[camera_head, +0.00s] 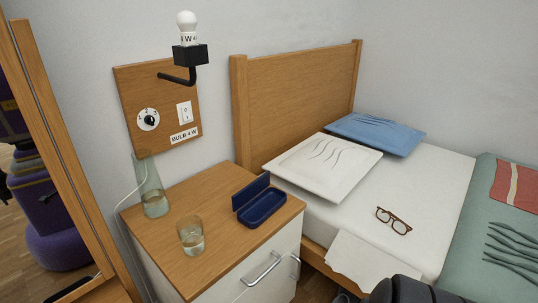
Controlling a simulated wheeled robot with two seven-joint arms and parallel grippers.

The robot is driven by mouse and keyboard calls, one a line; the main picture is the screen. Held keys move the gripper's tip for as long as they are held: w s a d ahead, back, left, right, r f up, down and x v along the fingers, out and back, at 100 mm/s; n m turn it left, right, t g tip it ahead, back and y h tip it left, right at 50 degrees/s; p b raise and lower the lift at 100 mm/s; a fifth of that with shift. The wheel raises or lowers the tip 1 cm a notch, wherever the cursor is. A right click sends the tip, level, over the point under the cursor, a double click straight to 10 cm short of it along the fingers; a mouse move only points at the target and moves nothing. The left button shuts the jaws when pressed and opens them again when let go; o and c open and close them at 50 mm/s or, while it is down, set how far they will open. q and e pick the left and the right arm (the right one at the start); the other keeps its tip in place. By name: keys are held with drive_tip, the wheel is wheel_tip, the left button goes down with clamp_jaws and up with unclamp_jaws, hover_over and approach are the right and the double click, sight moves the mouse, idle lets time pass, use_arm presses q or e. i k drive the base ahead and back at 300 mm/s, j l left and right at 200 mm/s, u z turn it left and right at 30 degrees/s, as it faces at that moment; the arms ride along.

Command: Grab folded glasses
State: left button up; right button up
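A pair of brown-framed glasses (393,220) lies on the white sheet of the bed (432,195), right of the nightstand. They are too small to tell how their temples lie. An open dark blue glasses case (263,208) sits on the nightstand (170,225), its lid raised at the left; it looks empty. Neither of my grippers can be made out. A dark rounded part, likely of my arm, shows at the bottom edge, below the glasses and apart from them.
A glass of water (191,240) and a carafe (151,190) stand on the nightstand. White (322,168) and blue (375,133) pillows lie by the headboard (300,95). A bulb lamp (188,45) juts from a wall panel. The sheet around the glasses is clear.

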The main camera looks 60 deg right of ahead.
sight(398, 225)
drive_tip(key=z, duration=1.2)
